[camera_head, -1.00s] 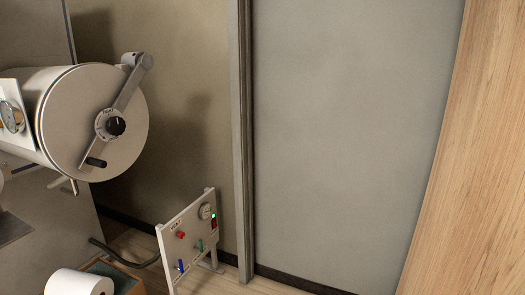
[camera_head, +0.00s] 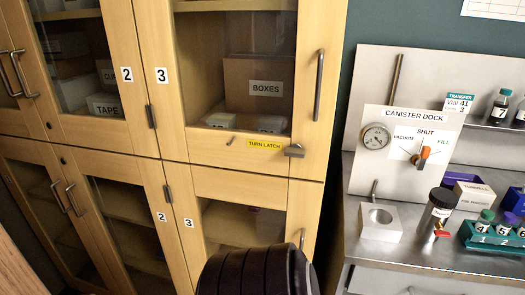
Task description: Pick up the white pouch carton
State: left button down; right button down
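I cannot make out a carton marked as the pouch carton. Two low whitish boxes lie behind the glass of upper cabinet door 3: a left one (camera_head: 222,120) and a right one (camera_head: 270,124). Their labels are too small to read. A small pale carton (camera_head: 470,197) with unclear print stands on the steel bench at the right, behind a tube rack. Neither of my grippers shows in this view.
Upper cabinet door 3 (camera_head: 308,150) is shut, with a TURN LATCH label (camera_head: 264,144) and latch (camera_head: 293,151). A BOXES carton (camera_head: 258,84) is inside. The steel bench (camera_head: 400,258) holds a canister dock (camera_head: 408,150), a dark canister (camera_head: 434,215) and a teal tube rack (camera_head: 492,240).

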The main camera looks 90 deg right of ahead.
aim_at(474, 198)
jog(key=z, duration=4.1)
jog(key=l+u, duration=0.15)
jog(key=l, duration=0.1)
